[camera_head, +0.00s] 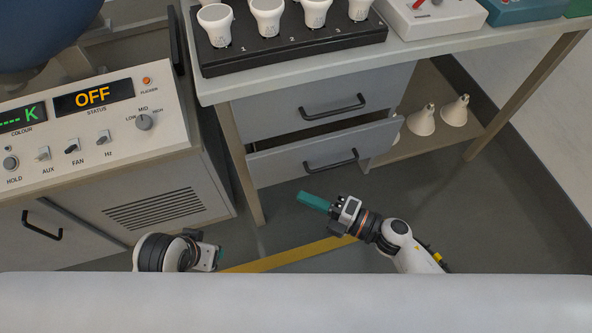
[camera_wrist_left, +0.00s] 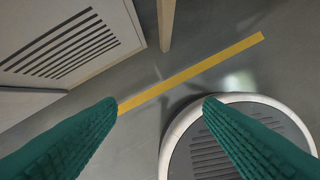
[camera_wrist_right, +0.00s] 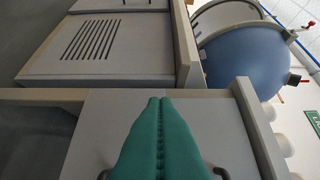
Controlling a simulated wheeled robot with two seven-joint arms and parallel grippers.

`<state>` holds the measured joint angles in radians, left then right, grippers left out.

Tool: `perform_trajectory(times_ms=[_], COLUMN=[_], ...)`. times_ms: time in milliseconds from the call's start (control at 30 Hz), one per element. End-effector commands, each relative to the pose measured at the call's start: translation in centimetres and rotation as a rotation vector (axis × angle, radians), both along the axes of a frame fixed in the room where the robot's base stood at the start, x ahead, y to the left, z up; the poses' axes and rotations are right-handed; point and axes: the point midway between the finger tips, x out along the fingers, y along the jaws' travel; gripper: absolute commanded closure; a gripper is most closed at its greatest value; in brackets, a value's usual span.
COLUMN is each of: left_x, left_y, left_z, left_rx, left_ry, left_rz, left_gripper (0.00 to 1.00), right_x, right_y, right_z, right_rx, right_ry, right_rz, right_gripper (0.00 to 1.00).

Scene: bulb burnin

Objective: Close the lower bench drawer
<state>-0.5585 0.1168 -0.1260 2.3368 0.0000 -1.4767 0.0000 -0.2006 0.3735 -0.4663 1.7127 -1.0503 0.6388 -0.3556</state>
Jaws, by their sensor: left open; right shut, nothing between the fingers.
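The lower bench drawer (camera_head: 285,166) is grey with a black bar handle (camera_head: 331,163). It stands partly open, its front out from the bench and a dark gap above it. My right gripper (camera_head: 303,196) has its teal fingers together, empty, in front of and below the drawer front in the head view, apparently apart from it. In the right wrist view the shut fingers (camera_wrist_right: 158,100) cover the middle of a black handle on a grey panel; I cannot tell which drawer. My left gripper (camera_head: 215,258) is low at left; its fingers are spread and empty in the left wrist view (camera_wrist_left: 160,104).
The upper drawer (camera_head: 270,115) looks shut. The bench top carries a black rack (camera_head: 290,54) of white bulbs. More bulbs (camera_head: 421,121) stand on the lower shelf beside the drawers. A control cabinet (camera_head: 150,130) stands at left. A bench leg (camera_head: 240,165) borders the drawers.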

Motion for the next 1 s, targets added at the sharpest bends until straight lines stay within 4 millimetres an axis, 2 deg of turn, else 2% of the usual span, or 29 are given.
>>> perform_trajectory(times_ms=[467,567,700,1000], left_x=[-0.5,-1.0,-1.0,-1.0], left_y=[0.1,0.2,0.2,0.2], left_z=[1.6,3.0,2.9,2.9], left_rx=[-0.001,0.0,0.0,0.0], left_ry=[-0.01,-0.017,-0.017,-0.018], left_rz=[0.002,0.001,0.001,0.001], left_gripper=[0.39,0.39,0.39,0.39], right_x=[4.7,6.3,7.6,8.1], right_y=[8.4,8.7,9.1,9.2], right_z=[0.1,0.0,0.0,0.1], right_rx=[0.006,0.004,0.003,0.004], right_ry=[0.001,0.001,0.003,0.005], right_rz=[-0.006,-0.007,-0.007,-0.007], right_gripper=[1.0,1.0,1.0,1.0])
